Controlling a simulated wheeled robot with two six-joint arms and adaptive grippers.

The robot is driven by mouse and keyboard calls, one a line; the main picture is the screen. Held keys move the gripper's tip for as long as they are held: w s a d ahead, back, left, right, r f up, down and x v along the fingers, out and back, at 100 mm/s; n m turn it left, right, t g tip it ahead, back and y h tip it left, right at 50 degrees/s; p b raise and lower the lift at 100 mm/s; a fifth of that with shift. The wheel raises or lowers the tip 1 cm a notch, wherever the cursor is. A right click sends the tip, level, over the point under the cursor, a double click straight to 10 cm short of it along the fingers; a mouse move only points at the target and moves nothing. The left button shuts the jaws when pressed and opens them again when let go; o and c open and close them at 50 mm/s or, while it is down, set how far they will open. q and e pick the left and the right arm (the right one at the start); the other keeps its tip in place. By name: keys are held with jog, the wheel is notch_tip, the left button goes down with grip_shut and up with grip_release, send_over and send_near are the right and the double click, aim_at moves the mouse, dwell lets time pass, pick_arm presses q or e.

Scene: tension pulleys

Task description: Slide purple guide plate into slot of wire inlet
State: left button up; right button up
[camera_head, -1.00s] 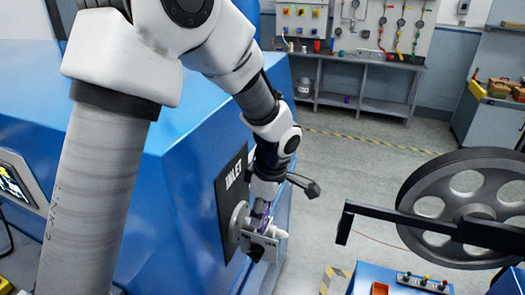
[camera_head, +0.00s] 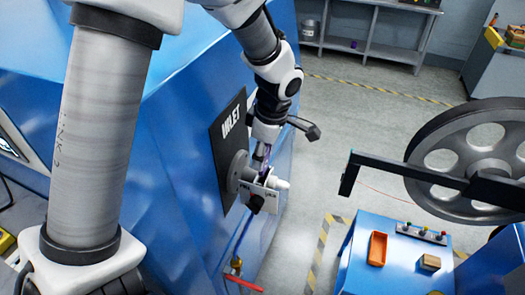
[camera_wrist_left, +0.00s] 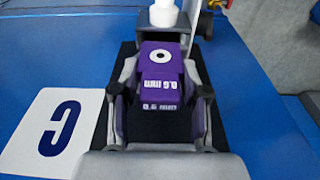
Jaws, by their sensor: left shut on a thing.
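The wire inlet (camera_head: 237,171) is a grey round flange on the black INLET panel, with a pale bracket and white nozzle. My left gripper (camera_head: 263,163) points down at the inlet's bracket, its fingers close to it. In the left wrist view, the gripper (camera_wrist_left: 161,84) is shut on the purple guide plate (camera_wrist_left: 161,72), labelled 0.6 mm, with a white-ringed hole at its far end. The plate shows as a purple sliver in the head view. The white nozzle (camera_wrist_left: 163,14) is just beyond it. I cannot tell whether the plate is inside the slot. The right gripper is out of view.
The blue machine body (camera_head: 175,180) stands beside the arm. A black bar (camera_head: 400,175) and a large grey wheel (camera_head: 480,155) are to the right. A blue stand (camera_head: 400,265) with an orange tray (camera_head: 377,248) is at lower right. Grey floor lies between.

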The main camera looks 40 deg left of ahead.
pick_arm(q)
jog(key=shift+s+d+r, duration=0.25)
jog(key=shift+s, duration=0.15)
jog(key=shift+w+a+f, duration=0.25)
jog(key=shift+w+f, duration=0.05)
jog(key=shift+w, duration=0.1)
jog(key=shift+f, duration=0.2)
jog(key=shift+b, duration=0.3)
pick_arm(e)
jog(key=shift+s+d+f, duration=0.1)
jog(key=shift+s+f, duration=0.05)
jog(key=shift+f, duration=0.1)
pick_arm(q)
jog(key=shift+s+d+r, duration=0.1)
jog(key=shift+s+d, duration=0.05)
jog(key=shift+s, duration=0.05)
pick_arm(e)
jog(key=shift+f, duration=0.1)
pick_arm(q)
jog(key=shift+f+b, duration=1.6)
jog(key=shift+f, duration=0.2)
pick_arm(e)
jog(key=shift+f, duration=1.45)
